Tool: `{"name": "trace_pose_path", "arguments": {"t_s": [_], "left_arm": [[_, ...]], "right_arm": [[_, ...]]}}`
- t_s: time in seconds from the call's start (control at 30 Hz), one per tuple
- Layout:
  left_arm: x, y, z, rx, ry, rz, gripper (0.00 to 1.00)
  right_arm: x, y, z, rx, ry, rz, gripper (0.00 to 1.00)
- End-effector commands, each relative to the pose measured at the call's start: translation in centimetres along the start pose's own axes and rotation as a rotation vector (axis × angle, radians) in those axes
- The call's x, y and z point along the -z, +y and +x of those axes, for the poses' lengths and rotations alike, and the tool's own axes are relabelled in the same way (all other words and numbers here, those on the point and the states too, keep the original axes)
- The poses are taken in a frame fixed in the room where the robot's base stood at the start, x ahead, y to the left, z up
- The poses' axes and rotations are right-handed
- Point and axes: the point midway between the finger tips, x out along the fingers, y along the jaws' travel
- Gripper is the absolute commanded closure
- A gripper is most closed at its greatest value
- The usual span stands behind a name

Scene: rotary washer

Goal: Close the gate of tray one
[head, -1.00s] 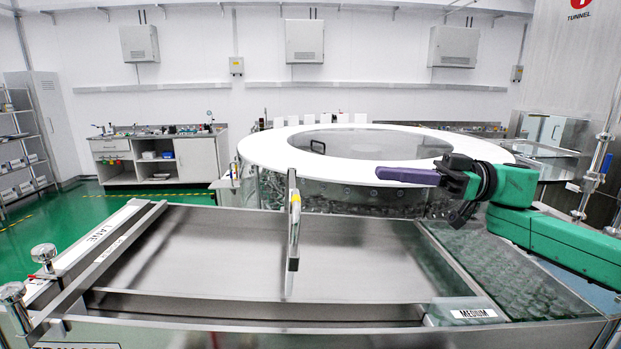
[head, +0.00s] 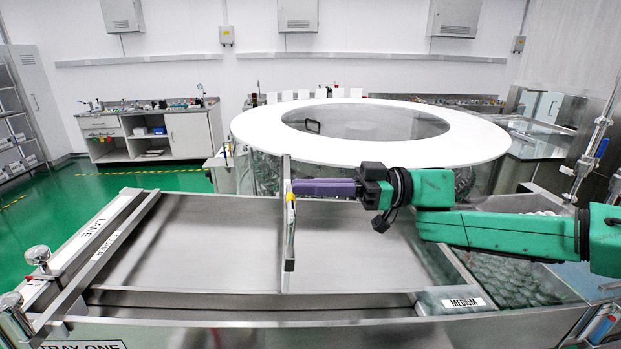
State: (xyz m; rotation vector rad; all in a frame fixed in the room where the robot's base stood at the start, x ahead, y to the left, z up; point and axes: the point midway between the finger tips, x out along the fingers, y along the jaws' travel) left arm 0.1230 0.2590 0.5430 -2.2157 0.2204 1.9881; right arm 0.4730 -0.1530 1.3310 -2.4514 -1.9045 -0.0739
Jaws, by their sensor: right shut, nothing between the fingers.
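Tray one is a wide steel tray (head: 220,245), with a "TRAY ONE" label (head: 85,345) on its front at lower left. A thin upright metal plate (head: 289,235) with a yellow mark stands across the tray's middle, seen nearly edge-on; it looks like the gate, standing open. My right gripper (head: 297,187), with purple fingers, is shut and empty. It points left, and its tips are at the plate's right side near the yellow mark. I cannot tell whether they touch. My left gripper is out of view.
A round washer with a white ring top (head: 260,130) stands behind the tray. A bar labelled "LANE" (head: 100,228) lies along the tray's left side. Glass vials (head: 510,280) fill the bed at right, by a "MEDIUM" label (head: 464,302). The tray's left floor is clear.

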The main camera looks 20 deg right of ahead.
Motion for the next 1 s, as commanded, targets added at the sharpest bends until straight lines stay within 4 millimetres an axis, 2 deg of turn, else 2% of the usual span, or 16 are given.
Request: {"name": "trace_pose_path", "arguments": {"t_s": [0.33,0.43,0.57,0.8,0.9,1.0], "left_arm": [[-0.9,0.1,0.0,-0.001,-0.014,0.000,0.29],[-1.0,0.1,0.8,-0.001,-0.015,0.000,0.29],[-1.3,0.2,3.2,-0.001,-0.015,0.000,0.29],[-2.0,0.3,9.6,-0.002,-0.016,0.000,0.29],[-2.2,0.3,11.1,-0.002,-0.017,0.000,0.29],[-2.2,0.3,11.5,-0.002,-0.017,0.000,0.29]], "right_arm": [[-0.4,0.0,0.0,0.000,0.000,0.000,1.00],[-1.2,0.0,0.0,0.000,0.000,0.001,1.00],[-3.9,0.0,0.1,0.000,-0.001,0.001,1.00],[-10.9,0.0,0.4,0.001,-0.002,0.003,1.00],[-12.6,0.0,0.5,-0.001,-0.002,0.002,1.00],[-12.9,0.0,0.6,-0.001,-0.002,0.000,1.00]]}}
